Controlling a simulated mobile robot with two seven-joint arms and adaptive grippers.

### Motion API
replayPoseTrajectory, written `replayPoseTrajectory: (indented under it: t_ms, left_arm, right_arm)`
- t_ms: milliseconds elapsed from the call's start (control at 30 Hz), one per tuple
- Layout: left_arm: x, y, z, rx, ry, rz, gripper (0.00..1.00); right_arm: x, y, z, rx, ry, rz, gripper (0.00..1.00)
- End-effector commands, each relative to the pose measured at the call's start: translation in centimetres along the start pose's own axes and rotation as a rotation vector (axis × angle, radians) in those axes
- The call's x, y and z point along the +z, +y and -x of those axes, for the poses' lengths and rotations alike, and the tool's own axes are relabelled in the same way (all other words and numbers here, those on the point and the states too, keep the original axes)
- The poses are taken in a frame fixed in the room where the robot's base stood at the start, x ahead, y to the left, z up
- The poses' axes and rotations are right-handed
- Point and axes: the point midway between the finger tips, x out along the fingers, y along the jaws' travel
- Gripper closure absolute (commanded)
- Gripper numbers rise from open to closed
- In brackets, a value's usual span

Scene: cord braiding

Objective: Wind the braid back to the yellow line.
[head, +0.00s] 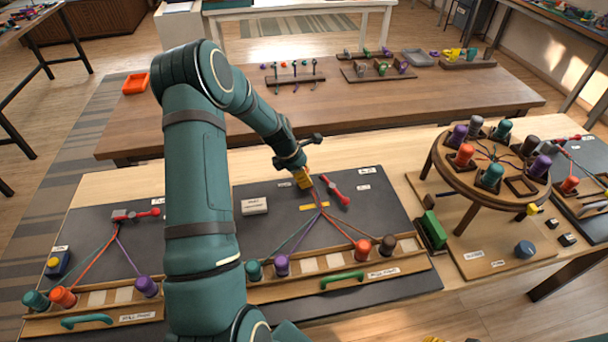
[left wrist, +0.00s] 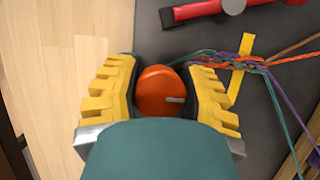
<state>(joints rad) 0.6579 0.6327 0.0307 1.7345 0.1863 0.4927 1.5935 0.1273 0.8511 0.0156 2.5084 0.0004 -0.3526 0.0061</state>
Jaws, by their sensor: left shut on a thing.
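My left gripper (head: 303,180) is at the back of the middle dark board. In the left wrist view its yellow jaws (left wrist: 165,95) are shut on a round orange knob (left wrist: 160,92) with a small pale mark. The braid (left wrist: 225,60) runs from beside the knob to the right, across the yellow line (left wrist: 240,72). The strands fan out just past it. In the head view the yellow line (head: 314,207) lies under the strands, which lead to a teal bobbin (head: 254,270), a purple one (head: 281,265), an orange one (head: 362,249) and a brown one (head: 387,246). My right gripper is out of view.
A red-handled clamp (head: 336,190) lies close right of the gripper. A white label block (head: 254,206) stands to the left. A wooden bobbin rack with a green handle (head: 342,280) edges the board's front. A round braiding stand (head: 480,200) stands to the right.

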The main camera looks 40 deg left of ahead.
Motion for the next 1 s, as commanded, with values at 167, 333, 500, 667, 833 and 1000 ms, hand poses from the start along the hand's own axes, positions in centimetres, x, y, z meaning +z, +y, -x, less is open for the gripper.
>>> replayPoseTrajectory:
  t_ms: [167,333,500,667,833,1000]
  left_arm:
    - [0.0,-0.1,0.0,-0.034,0.001,-0.078,0.94]
    - [0.0,-0.2,0.0,-0.085,0.001,-0.201,0.94]
    - [0.0,-0.3,-0.1,-0.148,0.001,-0.351,0.94]
    - [-0.1,-0.4,0.0,-0.206,0.0,-0.492,0.94]
    - [-0.1,-0.5,0.0,-0.269,0.0,-0.643,0.94]
    - [-0.2,-0.6,0.0,-0.331,0.0,-0.792,0.94]
  right_arm:
    - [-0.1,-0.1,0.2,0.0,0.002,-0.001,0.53]
    - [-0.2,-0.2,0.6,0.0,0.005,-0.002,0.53]
    - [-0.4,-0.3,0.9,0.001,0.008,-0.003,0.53]
    - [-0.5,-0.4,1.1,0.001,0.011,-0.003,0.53]
    - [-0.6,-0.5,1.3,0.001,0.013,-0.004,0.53]
    - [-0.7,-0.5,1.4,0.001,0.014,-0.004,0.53]
